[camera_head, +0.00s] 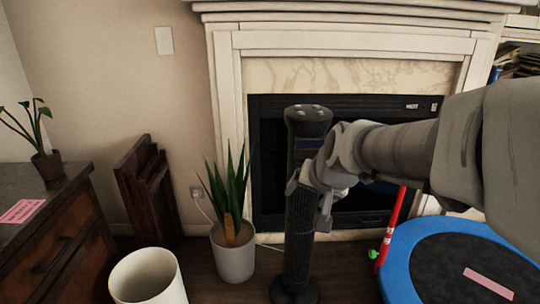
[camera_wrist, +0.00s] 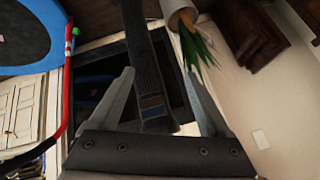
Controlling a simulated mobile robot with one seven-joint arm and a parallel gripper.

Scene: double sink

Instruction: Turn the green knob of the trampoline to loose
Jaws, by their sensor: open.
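The green knob (camera_head: 373,253) is small and low on the red bar (camera_head: 394,222), beside the trampoline (camera_head: 400,250) with its blue rim and dark mat. In the wrist view, the green knob (camera_wrist: 75,31) shows at upper left by the blue rim of the trampoline (camera_wrist: 48,38). My gripper (camera_head: 310,196) is open and well up and left of the knob, in front of a dark tower. In the wrist view, its spread fingers (camera_wrist: 160,72) appear on either side of the tower; I cannot tell whether they touch it. The knob's setting is too small to read.
The dark tower (camera_head: 299,235) stands upright before the fireplace (camera_head: 225,85). A potted plant (camera_head: 235,262) and a white bin (camera_head: 148,279) stand to its left. A wooden cabinet (camera_head: 50,240) is at far left. A pink label (camera_head: 488,282) lies on the trampoline mat.

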